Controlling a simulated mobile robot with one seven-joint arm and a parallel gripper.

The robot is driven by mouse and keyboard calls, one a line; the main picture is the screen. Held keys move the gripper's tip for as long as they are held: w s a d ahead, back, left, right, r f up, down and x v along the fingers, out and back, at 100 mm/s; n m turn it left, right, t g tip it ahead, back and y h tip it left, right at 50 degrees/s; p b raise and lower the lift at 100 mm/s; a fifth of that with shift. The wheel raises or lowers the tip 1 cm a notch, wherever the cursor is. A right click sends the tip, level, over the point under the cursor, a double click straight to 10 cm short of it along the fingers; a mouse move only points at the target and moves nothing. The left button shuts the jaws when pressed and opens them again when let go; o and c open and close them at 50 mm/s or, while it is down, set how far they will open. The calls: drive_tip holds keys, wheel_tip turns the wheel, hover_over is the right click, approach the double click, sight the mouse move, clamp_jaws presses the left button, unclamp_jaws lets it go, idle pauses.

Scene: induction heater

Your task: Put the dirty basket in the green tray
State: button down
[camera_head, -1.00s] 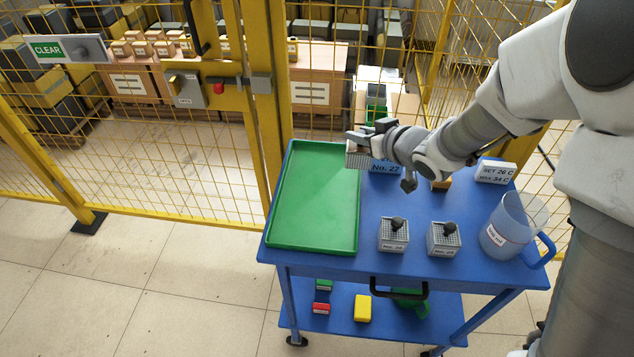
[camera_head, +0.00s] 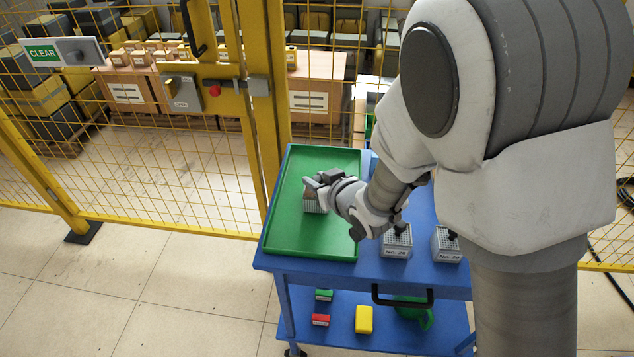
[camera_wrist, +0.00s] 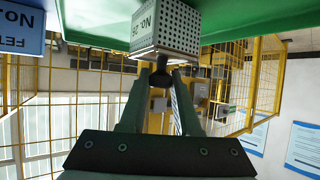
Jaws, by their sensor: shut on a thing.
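My gripper (camera_head: 313,184) is shut on the dark knob (camera_wrist: 161,76) of a small grey perforated basket (camera_head: 315,204). The basket also shows in the wrist view (camera_wrist: 170,28), with a label starting "No. 2"; the last digit is unclear. Its top looks brownish in the head view. The basket is over the middle of the green tray (camera_head: 290,238), inside its rim. The tray's underside or floor fills the top of the wrist view (camera_wrist: 245,22). I cannot tell whether the basket touches the tray floor. The tray is otherwise empty where visible.
Two more grey baskets with dark knobs, one (camera_head: 396,246) and another (camera_head: 445,246), stand on the blue cart (camera_head: 345,272) right of the tray. My arm hides the cart's right part. Yellow mesh fencing (camera_head: 140,180) stands behind. The lower shelf holds a yellow block (camera_head: 363,319).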

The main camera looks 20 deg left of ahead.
drive_tip(key=shift+f, duration=0.25)
drive_tip(key=shift+f, duration=0.15)
drive_tip(key=c, duration=0.6)
unclamp_jaws()
drive_tip(key=shift+r, duration=0.35)
drive_tip(key=b+v, duration=0.8)
drive_tip(key=v, duration=0.3)
drive_tip(key=shift+s+d, duration=0.3)
drive_tip(key=shift+d, duration=0.1)
